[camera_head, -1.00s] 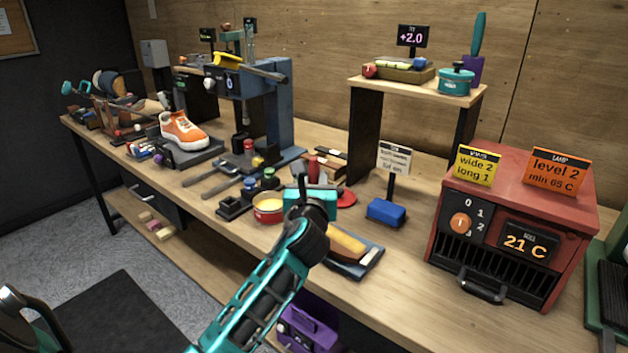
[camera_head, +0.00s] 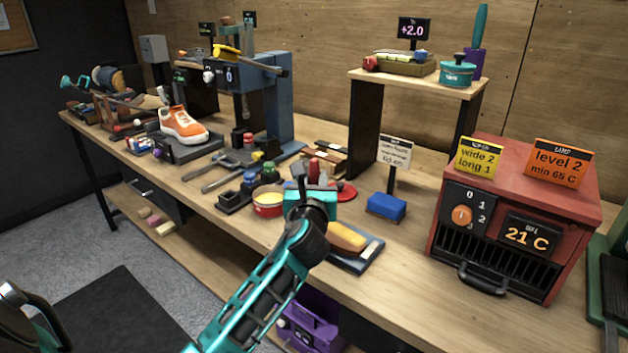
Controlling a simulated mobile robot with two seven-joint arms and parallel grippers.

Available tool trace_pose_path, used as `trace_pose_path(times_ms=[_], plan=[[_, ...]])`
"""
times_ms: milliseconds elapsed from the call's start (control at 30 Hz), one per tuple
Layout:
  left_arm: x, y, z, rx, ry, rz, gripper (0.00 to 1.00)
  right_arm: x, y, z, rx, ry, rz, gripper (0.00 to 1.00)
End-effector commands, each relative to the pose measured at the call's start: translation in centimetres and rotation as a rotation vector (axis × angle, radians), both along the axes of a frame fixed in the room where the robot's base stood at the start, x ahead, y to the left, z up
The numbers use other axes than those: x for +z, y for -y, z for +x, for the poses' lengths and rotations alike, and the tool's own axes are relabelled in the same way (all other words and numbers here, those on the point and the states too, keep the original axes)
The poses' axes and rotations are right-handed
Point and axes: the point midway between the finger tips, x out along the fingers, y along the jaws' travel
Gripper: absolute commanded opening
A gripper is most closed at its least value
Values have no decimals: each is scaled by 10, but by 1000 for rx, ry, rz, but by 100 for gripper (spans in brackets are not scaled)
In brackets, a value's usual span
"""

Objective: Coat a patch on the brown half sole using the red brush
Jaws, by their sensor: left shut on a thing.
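The brown half sole (camera_head: 347,237) lies on a flat dark blue-grey block (camera_head: 366,256) near the front edge of the bench. My teal left gripper (camera_head: 311,190) is above the bench, just behind and left of the sole, and its wrist covers the sole's left end. A round red tin (camera_head: 268,206) with pale yellow content stands just left of the gripper. My right gripper is not in view.
A blue block (camera_head: 386,208) and a sign stand right of the gripper. A red heater (camera_head: 515,215) stands farther right. A small shelf (camera_head: 416,82) stands behind. An orange sneaker (camera_head: 182,125) is at left. Bare bench lies between the sole and the heater.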

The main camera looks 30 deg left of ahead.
Motion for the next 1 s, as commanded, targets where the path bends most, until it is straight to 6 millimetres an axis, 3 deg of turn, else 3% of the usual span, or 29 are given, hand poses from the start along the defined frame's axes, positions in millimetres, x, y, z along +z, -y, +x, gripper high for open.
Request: trace_pose_path(times_ms=[1000], plan=[[1,69,-13,-2,-2,-2,0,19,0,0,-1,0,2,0]])
